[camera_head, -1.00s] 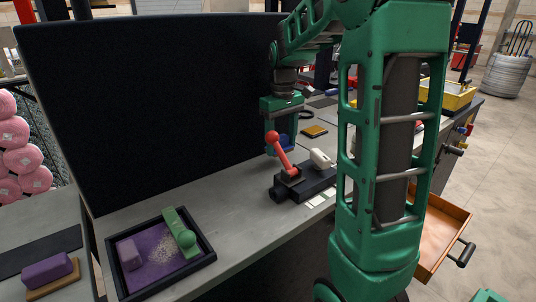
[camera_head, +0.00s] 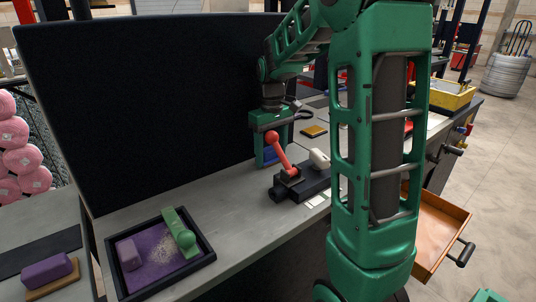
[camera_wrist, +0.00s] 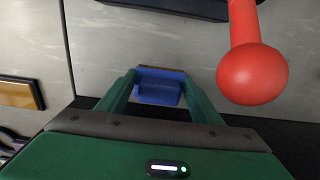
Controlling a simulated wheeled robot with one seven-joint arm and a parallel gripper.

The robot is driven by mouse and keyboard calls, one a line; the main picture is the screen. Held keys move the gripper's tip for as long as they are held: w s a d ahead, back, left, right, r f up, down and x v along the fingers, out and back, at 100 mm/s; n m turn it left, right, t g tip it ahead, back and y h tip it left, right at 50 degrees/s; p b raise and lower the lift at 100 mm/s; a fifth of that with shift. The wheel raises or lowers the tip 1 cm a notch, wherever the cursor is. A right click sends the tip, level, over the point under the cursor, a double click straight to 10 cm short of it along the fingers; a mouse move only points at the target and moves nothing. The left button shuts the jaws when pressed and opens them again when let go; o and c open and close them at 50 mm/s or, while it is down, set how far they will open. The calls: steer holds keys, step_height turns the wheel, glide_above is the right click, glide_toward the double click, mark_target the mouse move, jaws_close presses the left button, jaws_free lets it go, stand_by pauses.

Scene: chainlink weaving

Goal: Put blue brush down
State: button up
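The blue brush (camera_wrist: 160,86) is between the fingertips of my gripper (camera_wrist: 160,90) in the wrist view, with both fingers against its sides. In the head view my gripper (camera_head: 270,145) points down behind the red-knobbed lever, and a bit of the blue brush (camera_head: 272,155) shows between its fingers. Grey worktop lies under the brush. The frames do not clearly show whether the brush touches it.
The red lever knob (camera_wrist: 252,74) is close on the right in the wrist view; its black device (camera_head: 305,186) stands on the worktop. A black tray (camera_head: 205,262) holds a green-handled brush (camera_head: 180,232). A dark panel (camera_head: 150,100) rises behind. Open worktop (camera_head: 225,183) lies left of the device.

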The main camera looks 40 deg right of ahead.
mark_target(271, 149)
steer(key=o, duration=0.3)
step_height(271, 149, up, 12)
steer(key=shift+r, duration=0.15)
stand_by(0.4)
stand_by(0.5)
